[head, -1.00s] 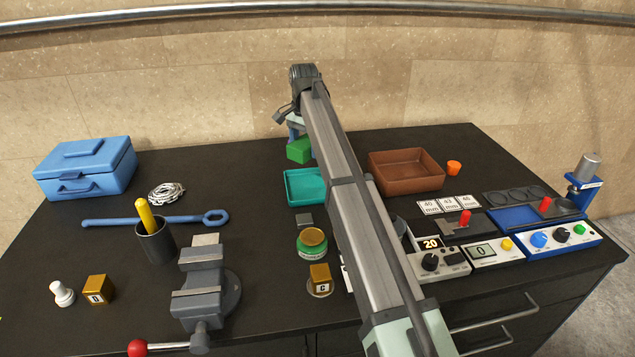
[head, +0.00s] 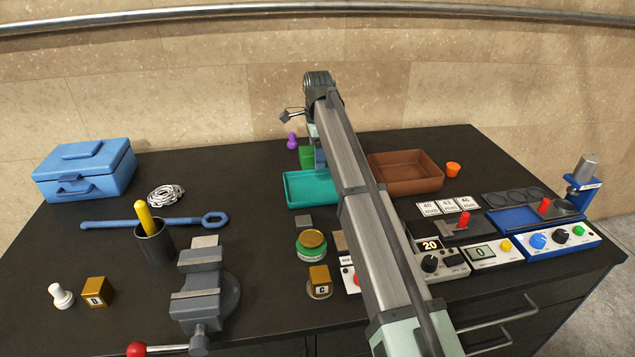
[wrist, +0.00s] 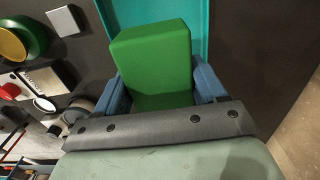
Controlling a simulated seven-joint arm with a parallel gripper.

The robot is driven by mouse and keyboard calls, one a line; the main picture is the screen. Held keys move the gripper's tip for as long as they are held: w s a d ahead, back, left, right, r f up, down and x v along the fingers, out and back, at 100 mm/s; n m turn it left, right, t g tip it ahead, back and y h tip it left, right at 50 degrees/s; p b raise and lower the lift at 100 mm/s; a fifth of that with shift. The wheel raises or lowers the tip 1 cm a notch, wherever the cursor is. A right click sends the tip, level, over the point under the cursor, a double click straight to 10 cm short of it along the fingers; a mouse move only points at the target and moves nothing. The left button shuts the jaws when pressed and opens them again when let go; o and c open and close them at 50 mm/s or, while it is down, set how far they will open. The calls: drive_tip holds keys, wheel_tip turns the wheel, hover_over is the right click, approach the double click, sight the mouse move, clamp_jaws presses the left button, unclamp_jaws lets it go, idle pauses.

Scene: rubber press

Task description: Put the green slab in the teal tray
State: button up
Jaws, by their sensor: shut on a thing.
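The green slab (head: 306,157) is a plain block, partly hidden by my gripper in the head view. In the wrist view the green slab (wrist: 155,60) sits between the two blue fingers of my gripper (wrist: 160,88), which is shut on it. The teal tray (head: 312,189) is shallow and empty where it shows; my arm hides its right end. The slab appears at the tray's far edge in the head view. In the wrist view the teal tray (wrist: 204,24) shows behind the slab. The height of the slab over the tray or bench is hard to tell.
A brown tray (head: 405,172) stands right of the teal tray, behind my arm. A purple piece (head: 292,140) stands behind the slab. A grey square (head: 303,221) and a green tin (head: 311,246) lie nearer.

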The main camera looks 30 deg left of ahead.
sight(318, 189)
drive_tip(key=shift+f, duration=4.6)
drive_tip(key=shift+f, duration=0.15)
drive_tip(key=o, duration=1.3)
wheel_tip(318, 189, up, 12)
drive_tip(key=shift+r, duration=0.15)
